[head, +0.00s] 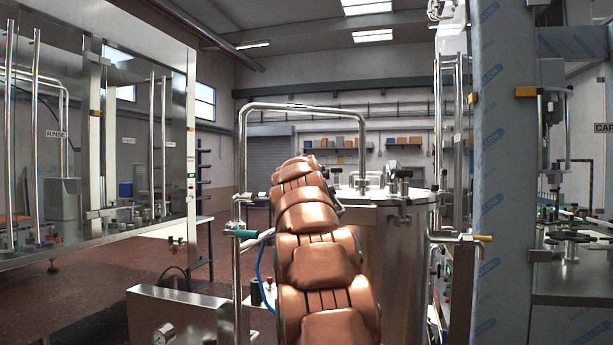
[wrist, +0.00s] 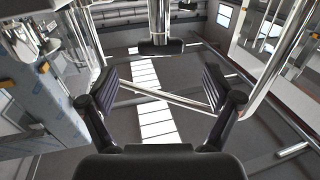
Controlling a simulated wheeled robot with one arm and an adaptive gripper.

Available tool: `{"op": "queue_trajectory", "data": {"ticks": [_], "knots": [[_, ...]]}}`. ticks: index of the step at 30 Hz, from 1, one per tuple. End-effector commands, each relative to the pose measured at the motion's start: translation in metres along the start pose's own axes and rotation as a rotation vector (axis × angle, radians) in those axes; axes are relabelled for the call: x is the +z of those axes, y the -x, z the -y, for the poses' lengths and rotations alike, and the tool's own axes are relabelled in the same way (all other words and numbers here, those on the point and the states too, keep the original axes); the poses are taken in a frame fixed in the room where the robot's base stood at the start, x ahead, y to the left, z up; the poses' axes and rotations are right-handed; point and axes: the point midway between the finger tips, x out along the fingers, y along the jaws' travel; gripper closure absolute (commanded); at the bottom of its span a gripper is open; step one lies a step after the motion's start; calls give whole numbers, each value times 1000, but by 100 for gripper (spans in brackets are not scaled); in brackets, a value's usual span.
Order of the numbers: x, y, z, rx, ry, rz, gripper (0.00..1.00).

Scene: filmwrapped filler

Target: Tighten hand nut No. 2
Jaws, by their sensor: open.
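A steel tank (head: 405,260) with a round lid stands just beyond and to the right of my arm in the head view. Dark hand nuts or clamps sit around its lid; one with a dark top (head: 402,184) shows at the front right. I see no numbers, so I cannot tell which is No. 2. In the wrist view my gripper (wrist: 160,90) is open and empty, with its two dark pads wide apart. A black block on a metal stem (wrist: 160,46) shows beyond them at the top; I cannot tell what it is. My arm hides part of the lid in the head view.
A bent steel pipe (head: 300,106) arches behind my arm. A film-wrapped column (head: 500,170) stands to the right, and a glazed machine cabinet (head: 100,150) to the left. A steel box with a gauge (head: 175,315) is low at the front left.

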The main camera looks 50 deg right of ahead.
Motion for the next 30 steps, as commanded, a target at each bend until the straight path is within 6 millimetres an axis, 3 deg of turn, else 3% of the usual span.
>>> {"op": "queue_trajectory", "data": {"ticks": [21, 30], "knots": [[-2, -61, 1, -1, 0, 1, 10], [0, -74, 1, -2, 0, 0, 10]]}}
